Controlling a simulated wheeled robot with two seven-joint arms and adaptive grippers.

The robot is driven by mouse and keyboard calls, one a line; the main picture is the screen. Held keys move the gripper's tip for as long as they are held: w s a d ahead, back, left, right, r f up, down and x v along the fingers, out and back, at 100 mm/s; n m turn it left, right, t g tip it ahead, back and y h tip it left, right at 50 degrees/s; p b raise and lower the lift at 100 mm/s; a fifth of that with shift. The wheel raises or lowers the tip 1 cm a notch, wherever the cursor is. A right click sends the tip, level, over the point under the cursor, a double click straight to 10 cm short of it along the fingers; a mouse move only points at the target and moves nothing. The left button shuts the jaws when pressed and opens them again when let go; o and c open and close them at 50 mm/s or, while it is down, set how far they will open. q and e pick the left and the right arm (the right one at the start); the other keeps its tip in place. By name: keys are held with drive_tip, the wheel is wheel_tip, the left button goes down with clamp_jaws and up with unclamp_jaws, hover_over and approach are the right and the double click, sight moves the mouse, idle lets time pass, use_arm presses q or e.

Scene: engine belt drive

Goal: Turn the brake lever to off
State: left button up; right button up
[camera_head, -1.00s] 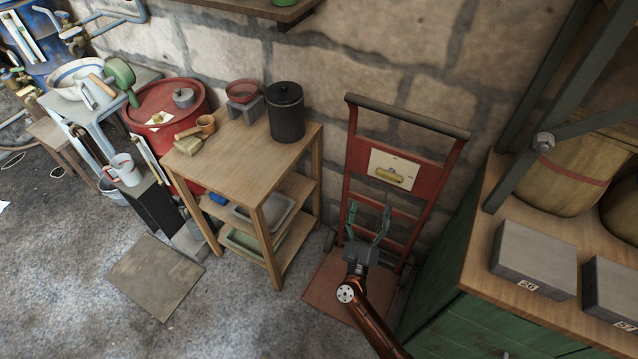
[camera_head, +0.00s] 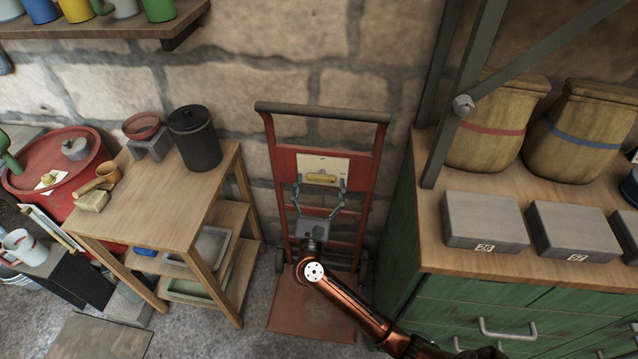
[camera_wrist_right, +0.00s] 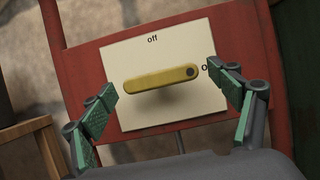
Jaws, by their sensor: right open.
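The brake lever (camera_head: 321,178) is a yellow bar lying about level on a cream plate (camera_head: 333,163), which is fixed to a red hand truck (camera_head: 363,168). In the right wrist view the lever (camera_wrist_right: 160,80) has a dark pivot at its right end, and its free end points left. The word "off" stands above it on the plate (camera_wrist_right: 185,118); a label by the pivot is partly hidden. My right gripper (camera_head: 318,187) is open in front of the plate, its green-padded fingers (camera_wrist_right: 170,108) on either side of the lever, apart from it. My left gripper is not in view.
A wooden table (camera_head: 150,195) with a black canister (camera_head: 196,140) stands left of the hand truck. A green cabinet (camera_head: 395,235) with grey boxes (camera_head: 484,222) and sacks stands close on the right. A stone wall is behind.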

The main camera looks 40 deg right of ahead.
drive_tip(key=shift+c, duration=0.6)
drive_tip(key=c, duration=1)
drive_tip(key=shift+s, duration=0.1)
drive_tip(key=shift+c, duration=0.2)
